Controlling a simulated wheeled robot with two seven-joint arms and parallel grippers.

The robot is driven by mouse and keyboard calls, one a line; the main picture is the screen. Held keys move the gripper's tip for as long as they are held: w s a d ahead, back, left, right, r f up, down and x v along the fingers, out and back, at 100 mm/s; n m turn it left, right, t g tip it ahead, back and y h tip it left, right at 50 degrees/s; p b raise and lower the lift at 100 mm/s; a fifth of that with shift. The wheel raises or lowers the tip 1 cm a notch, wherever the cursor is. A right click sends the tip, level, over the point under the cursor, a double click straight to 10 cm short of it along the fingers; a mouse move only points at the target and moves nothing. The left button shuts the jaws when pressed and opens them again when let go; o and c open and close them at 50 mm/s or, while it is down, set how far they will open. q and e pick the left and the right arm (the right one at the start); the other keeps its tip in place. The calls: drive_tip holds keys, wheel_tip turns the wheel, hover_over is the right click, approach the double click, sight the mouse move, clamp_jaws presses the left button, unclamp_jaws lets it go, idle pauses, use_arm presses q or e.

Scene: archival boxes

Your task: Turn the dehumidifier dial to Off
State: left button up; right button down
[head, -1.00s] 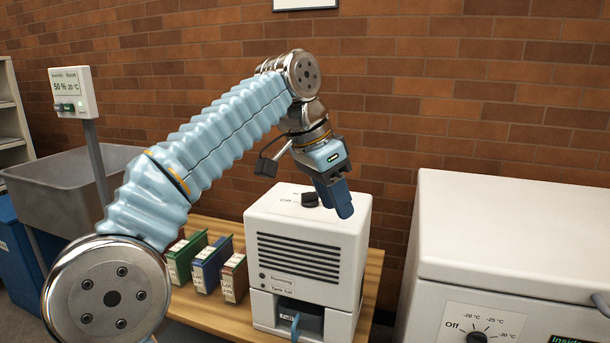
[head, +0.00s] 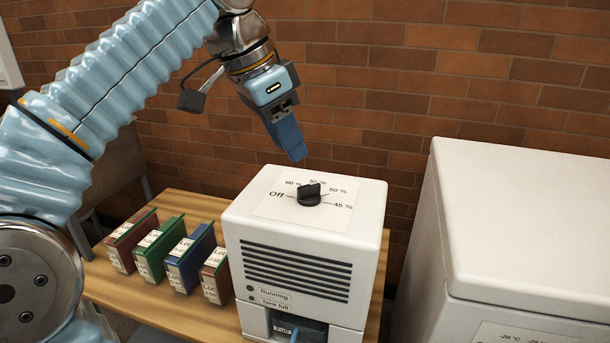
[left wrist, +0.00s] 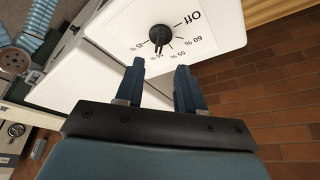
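The dehumidifier (head: 372,215) is a white box on a wooden table. The black dial (head: 309,197) is on its top, ringed by the marks Off, 60 %, 55 %, 50 % and 45 %. The dial also shows in the left wrist view (left wrist: 160,36); its grip seems to point near 50 %, not at Off. My left gripper (head: 292,150) is above and behind the dial in the head view, apart from it. In the left wrist view its two blue fingers (left wrist: 160,72) are spread with nothing between them, and the dial lies beyond their tips. My right gripper is not in view.
Several labelled red, green and blue box files (head: 184,258) stand left of the dehumidifier on the wooden table (head: 205,318). A large white freezer (head: 530,220) stands to the right, across a narrow gap. A brick wall (head: 420,90) is behind.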

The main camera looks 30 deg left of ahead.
sight(309, 185)
use_arm(q)
drive_tip(key=x, duration=0.8)
drive_tip(key=shift+d+f, duration=0.1)
drive_tip(key=shift+f, duration=0.15)
clamp_jaws()
